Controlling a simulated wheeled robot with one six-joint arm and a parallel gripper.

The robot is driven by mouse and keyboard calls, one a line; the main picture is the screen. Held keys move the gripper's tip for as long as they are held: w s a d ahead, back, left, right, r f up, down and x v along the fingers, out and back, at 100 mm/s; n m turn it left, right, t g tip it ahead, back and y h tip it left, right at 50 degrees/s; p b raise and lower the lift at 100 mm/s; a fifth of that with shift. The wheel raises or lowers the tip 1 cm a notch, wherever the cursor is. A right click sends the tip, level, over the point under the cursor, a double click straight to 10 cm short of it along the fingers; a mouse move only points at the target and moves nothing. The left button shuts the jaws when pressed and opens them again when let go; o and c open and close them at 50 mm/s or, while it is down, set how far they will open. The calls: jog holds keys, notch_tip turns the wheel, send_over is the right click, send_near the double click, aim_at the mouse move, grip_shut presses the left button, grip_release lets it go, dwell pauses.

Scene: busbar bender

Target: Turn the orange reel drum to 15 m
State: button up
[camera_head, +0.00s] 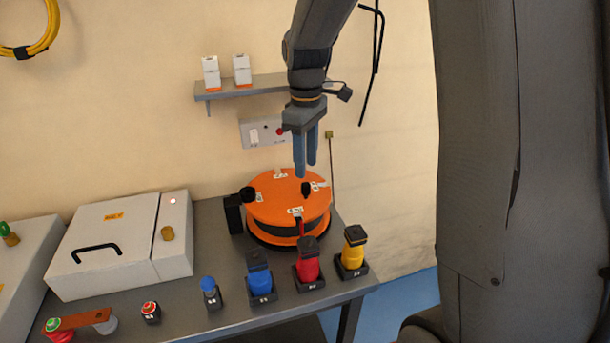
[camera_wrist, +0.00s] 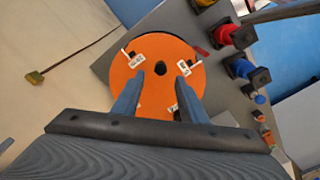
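The orange reel drum (camera_head: 268,198) lies flat on the grey bench, with several white labels on its top too small to read. It also shows in the wrist view (camera_wrist: 150,52). A black knob (camera_head: 305,189) stands up from the drum top, and it shows between my fingertips in the wrist view (camera_wrist: 161,68). A red pointer (camera_head: 299,227) stands at the drum's front edge. My gripper (camera_head: 306,174) points down above the drum near the knob. Whether the fingertips touch the drum I cannot tell.
Blue, red and yellow capped posts (camera_head: 308,268) stand along the bench front. A black block (camera_head: 233,213) is left of the drum. A white box (camera_head: 105,247) stands further left. A shelf (camera_head: 258,86) and a wall panel (camera_head: 256,133) are behind.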

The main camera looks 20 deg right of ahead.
aim_at(306, 184)
jog(key=shift+f+p, duration=0.7)
jog(key=shift+f, duration=2.3)
grip_shut()
